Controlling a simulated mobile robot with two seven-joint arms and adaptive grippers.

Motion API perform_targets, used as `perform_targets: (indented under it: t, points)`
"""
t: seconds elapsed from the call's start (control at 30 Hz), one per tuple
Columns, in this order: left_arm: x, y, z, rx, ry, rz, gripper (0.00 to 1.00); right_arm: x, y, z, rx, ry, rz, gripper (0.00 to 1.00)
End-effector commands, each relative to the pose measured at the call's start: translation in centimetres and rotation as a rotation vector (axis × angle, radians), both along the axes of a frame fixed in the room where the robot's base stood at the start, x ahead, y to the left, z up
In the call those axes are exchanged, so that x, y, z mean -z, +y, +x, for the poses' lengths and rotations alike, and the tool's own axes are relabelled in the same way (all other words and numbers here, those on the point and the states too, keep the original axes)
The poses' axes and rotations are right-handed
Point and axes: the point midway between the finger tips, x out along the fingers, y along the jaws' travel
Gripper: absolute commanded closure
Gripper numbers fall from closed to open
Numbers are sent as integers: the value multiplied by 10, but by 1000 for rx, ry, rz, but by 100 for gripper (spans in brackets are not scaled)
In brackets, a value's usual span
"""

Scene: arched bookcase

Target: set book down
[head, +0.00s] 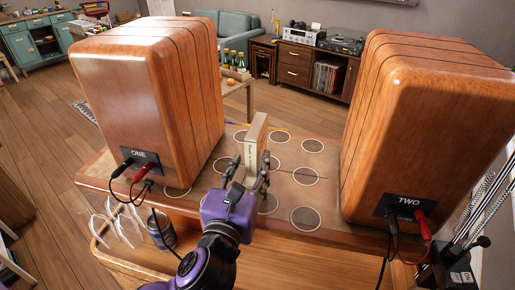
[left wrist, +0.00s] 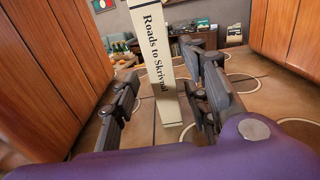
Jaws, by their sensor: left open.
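A cream book (head: 255,148) stands upright on the wooden top between two large wooden speakers. In the left wrist view its spine (left wrist: 158,55) reads "Roads to Skrivnal", and its lower end meets the patterned surface. My left gripper (head: 247,176) is open, with its dark fingers around the near end of the book. In the left wrist view the fingers (left wrist: 165,95) stand on either side of the book, with a visible gap on the left. My right gripper is in neither view.
Speaker ONE (head: 150,95) stands to the left and speaker TWO (head: 425,125) to the right, with cables at their fronts. The top (head: 295,222) has several pale circles and bare room between the speakers. A glass jar (head: 161,230) and clear glasses stand below at the left.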

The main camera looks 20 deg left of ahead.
Motion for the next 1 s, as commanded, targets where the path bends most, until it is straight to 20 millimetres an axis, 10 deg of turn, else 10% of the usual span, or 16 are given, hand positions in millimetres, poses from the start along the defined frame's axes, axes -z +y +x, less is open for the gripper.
perform_targets:
  t: [0.3,0.63,1.0]
  points:
    - [-2,1,45,1,-4,3,58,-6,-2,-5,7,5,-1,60]
    - [0,1,51,0,-2,1,59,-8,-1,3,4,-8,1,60]
    - [-1,1,51,0,-2,1,100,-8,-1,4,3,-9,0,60]
